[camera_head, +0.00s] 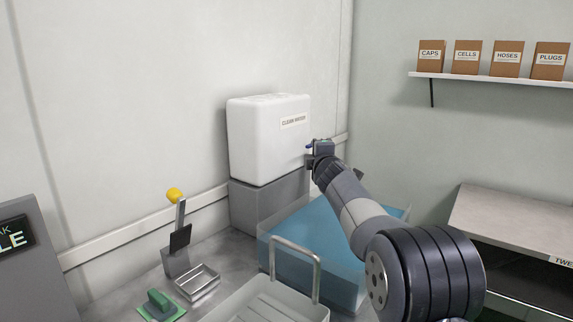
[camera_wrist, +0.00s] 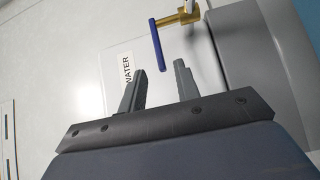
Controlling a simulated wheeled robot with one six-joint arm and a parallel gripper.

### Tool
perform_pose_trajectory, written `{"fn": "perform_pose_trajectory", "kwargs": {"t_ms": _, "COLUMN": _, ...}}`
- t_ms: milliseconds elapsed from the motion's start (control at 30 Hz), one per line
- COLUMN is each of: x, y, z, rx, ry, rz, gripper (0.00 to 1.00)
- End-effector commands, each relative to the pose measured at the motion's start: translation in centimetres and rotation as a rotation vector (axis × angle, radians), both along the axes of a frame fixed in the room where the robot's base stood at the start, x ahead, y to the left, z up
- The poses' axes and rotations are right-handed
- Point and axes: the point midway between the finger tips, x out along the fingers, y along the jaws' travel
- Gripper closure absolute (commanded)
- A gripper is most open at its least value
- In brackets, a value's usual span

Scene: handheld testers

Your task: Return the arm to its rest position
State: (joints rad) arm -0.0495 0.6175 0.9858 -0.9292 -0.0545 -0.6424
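My arm reaches out to the white clean-water container (camera_head: 262,145) in the head view. My gripper (camera_head: 319,150) is at the container's right side, near the tap. In the wrist view my gripper (camera_wrist: 160,68) is open, with a clear gap between its two fingers. The tap has a brass body (camera_wrist: 178,19) and a blue lever (camera_wrist: 155,38). The lever's lower end shows between the fingertips in the picture, and neither finger is seen closed on it. I cannot tell how deep the lever sits between them.
The container stands on a grey block (camera_head: 272,203). Below my arm are a blue translucent tub (camera_head: 320,240) and a pale tray with a metal handle (camera_head: 296,247). A yellow-knobbed lever (camera_head: 175,196) stands left. A bench (camera_head: 520,222) and a shelf of boxes (camera_head: 490,79) are right.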

Motion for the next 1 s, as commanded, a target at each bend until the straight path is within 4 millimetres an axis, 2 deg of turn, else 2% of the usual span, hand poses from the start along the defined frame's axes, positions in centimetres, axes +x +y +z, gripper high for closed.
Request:
{"fn": "perform_pose_trajectory", "kwargs": {"t_ms": 100, "x": 1.7, "y": 0.2, "z": 0.3, "rx": -0.001, "ry": 0.002, "rz": 0.000, "gripper": 0.69}}
{"fn": "perform_pose_trajectory", "kwargs": {"t_ms": 533, "x": 6.8, "y": 0.7, "z": 0.4, "rx": 0.000, "ry": 0.001, "rz": 0.001, "gripper": 0.69}}
{"fn": "perform_pose_trajectory", "kwargs": {"t_ms": 733, "x": 8.2, "y": 0.8, "z": 0.3, "rx": 0.000, "ry": 0.000, "rz": 0.001, "gripper": 0.69}}
{"fn": "perform_pose_trajectory", "kwargs": {"t_ms": 1000, "x": 8.7, "y": 0.9, "z": 0.0, "rx": 0.000, "ry": 0.000, "rz": 0.001, "gripper": 0.69}}
